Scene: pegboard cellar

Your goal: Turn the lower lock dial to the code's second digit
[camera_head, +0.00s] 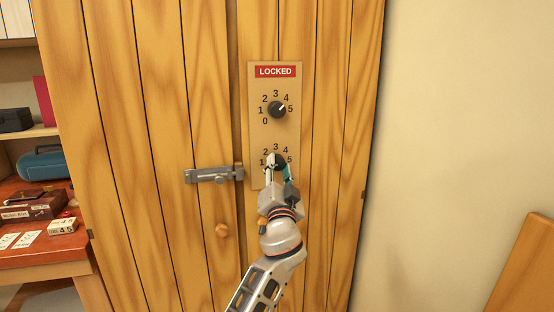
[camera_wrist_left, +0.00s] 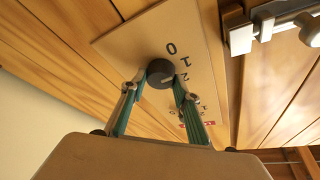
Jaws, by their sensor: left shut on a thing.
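The lower lock dial (camera_head: 279,160) is a round black knob on the tan lock plate (camera_head: 256,130), ringed by digits. My left gripper (camera_head: 279,172) is shut on it, one finger on each side. In the left wrist view, the dial (camera_wrist_left: 160,73) sits between the teal-padded fingertips (camera_wrist_left: 157,82), with the digits 0, 1 and 2 beside it. A small pale mark shows on the knob, but I cannot tell which digit it points at. The upper dial (camera_head: 277,110) has its white mark pointing up-right, towards 4 or 5. My right gripper is in neither view.
A red LOCKED sign (camera_head: 275,71) tops the plate on the wooden door (camera_head: 165,80).

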